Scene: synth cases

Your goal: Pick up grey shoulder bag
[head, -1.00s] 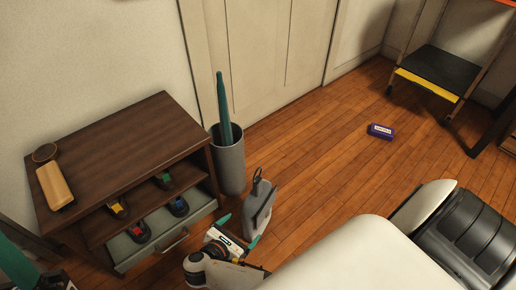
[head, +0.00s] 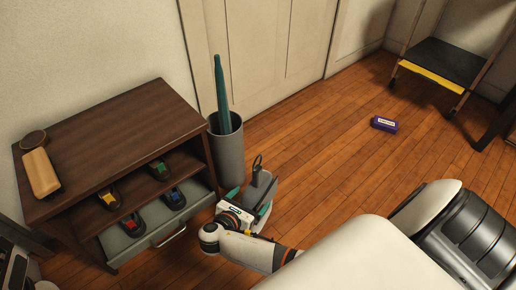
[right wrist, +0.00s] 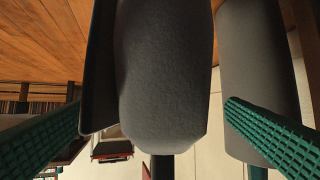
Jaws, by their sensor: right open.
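The grey shoulder bag (head: 265,188) stands on the wooden floor beside the umbrella bin, its dark strap loop upright on top. My right gripper (head: 249,201) is low at the bag's near side, its green fingers open. In the right wrist view the bag (right wrist: 165,70) fills the middle between the open right gripper's fingers (right wrist: 152,112), with gaps to both fingertips; it is not gripped. Only a piece of my left arm's end shows at the lower left of the head view; its fingers cannot be made out.
A grey bin (head: 228,150) with a green umbrella (head: 221,95) stands close behind the bag. A purple box (head: 384,124) lies on open floor to the right.

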